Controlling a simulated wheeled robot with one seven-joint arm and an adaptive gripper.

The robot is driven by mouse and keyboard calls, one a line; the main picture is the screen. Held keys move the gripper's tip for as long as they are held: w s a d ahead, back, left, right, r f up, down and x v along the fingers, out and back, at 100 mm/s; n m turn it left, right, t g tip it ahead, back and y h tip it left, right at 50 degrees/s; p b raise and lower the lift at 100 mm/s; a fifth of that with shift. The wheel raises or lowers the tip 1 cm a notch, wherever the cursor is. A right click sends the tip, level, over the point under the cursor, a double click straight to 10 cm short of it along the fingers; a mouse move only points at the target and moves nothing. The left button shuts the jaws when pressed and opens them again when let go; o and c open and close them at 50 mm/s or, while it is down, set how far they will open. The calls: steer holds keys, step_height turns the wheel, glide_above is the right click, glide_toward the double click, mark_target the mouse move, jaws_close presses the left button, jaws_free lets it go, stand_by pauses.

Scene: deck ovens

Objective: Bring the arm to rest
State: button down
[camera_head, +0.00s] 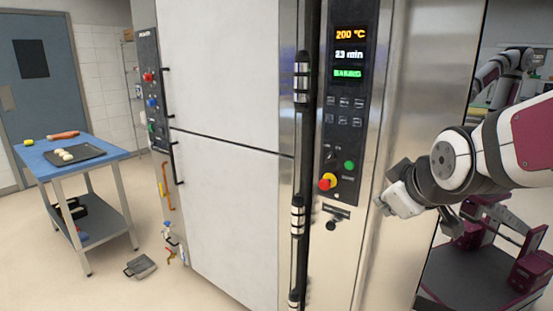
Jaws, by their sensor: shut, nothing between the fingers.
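My arm comes in from the right edge of the head view, with white, maroon and dark links. It is bent, and its dark wrist with a pale block hangs in front of the steel right side of the oven front. My gripper (451,221) is small and partly hidden behind the wrist. It looks shut, and I see nothing held in it. I cannot tell how far it is from the steel.
The deck oven (225,95) fills the middle; its control panel (344,120) shows 200 °C. A blue-topped table (110,152) at left carries a dark tray (88,152) with pale pieces. A dustpan (140,267) lies on the floor.

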steer(key=s+a+f+m+g+p, duration=0.1)
steer(key=s+m+g, duration=0.4)
steer(key=s, duration=1.9)
steer(key=shift+s+a+f+m+g, duration=0.3)
steer(key=shift+s+a+f+m, duration=0.15)
steer(key=shift+m, duration=0.55)
